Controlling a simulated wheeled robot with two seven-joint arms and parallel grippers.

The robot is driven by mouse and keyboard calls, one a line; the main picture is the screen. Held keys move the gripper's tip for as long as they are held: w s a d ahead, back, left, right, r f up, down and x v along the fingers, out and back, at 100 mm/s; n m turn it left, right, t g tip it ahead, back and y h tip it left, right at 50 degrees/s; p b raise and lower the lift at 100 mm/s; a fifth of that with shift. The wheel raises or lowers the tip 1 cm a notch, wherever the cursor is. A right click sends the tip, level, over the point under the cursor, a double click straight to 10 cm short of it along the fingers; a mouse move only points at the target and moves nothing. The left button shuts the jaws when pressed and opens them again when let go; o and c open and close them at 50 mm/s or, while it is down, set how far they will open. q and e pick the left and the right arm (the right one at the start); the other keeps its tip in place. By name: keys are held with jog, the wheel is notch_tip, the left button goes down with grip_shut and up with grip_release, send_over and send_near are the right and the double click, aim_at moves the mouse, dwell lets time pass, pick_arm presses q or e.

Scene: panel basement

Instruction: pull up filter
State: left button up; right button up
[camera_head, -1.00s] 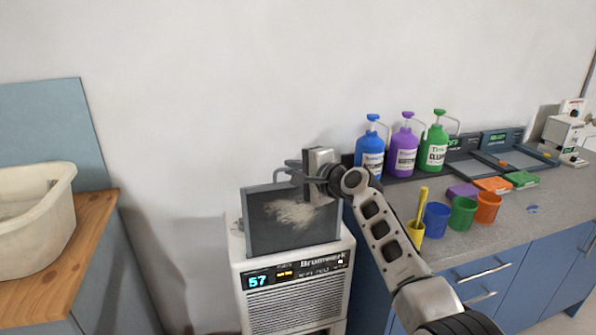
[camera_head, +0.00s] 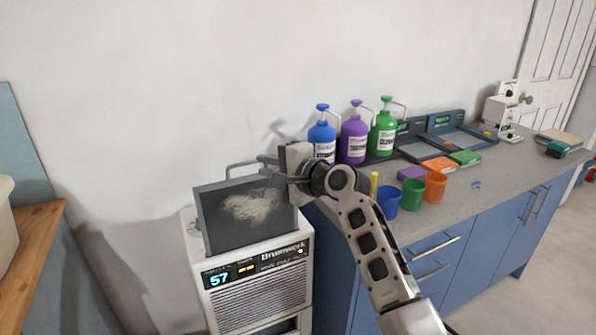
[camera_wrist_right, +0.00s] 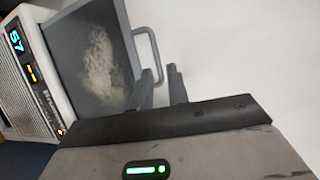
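The filter (camera_head: 225,222) is a dark grey flat panel with a pale dust patch, standing upright out of the top of the white Brunnwerk machine (camera_head: 262,291). It also shows in the wrist view (camera_wrist_right: 82,50), with its grey loop handle (camera_wrist_right: 155,52) at the top edge. In the head view the handle (camera_head: 230,171) sticks out to the left of my right gripper (camera_head: 266,170). In the wrist view the two fingers of my right gripper (camera_wrist_right: 162,86) are apart, beside the end of the handle; I see nothing clamped between them. My left gripper is not in view.
A blue cabinet with a grey worktop (camera_head: 452,196) stands to the right, holding blue, purple and green bottles (camera_head: 354,138), coloured cups (camera_head: 412,196) and trays. A wooden-topped unit (camera_head: 35,235) is at the left. Plain wall is behind the machine.

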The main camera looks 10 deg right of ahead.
jog(key=v, duration=0.8)
jog(key=shift+s, duration=0.25)
jog(key=shift+d, duration=0.15)
jog(key=s+d+f+n+h, duration=0.25)
jog(key=s+f, duration=0.25)
jog(key=f, duration=0.6)
jog(key=s+d+f+n+h, duration=0.25)
jog(key=s+f, duration=0.25)
jog(key=f, duration=0.6)
jog(key=s+f+n+g+h, duration=0.1)
jog(key=s+f+n, duration=0.3)
jog(key=s, duration=0.6)
jog(key=s+d+f+n+g+h, duration=0.1)
jog(key=s+f+n, duration=0.3)
jog(key=s, duration=0.6)
notch_tip(320, 180, down, 3)
jog(key=shift+r+n, duration=0.15)
jog(key=shift+n, duration=0.15)
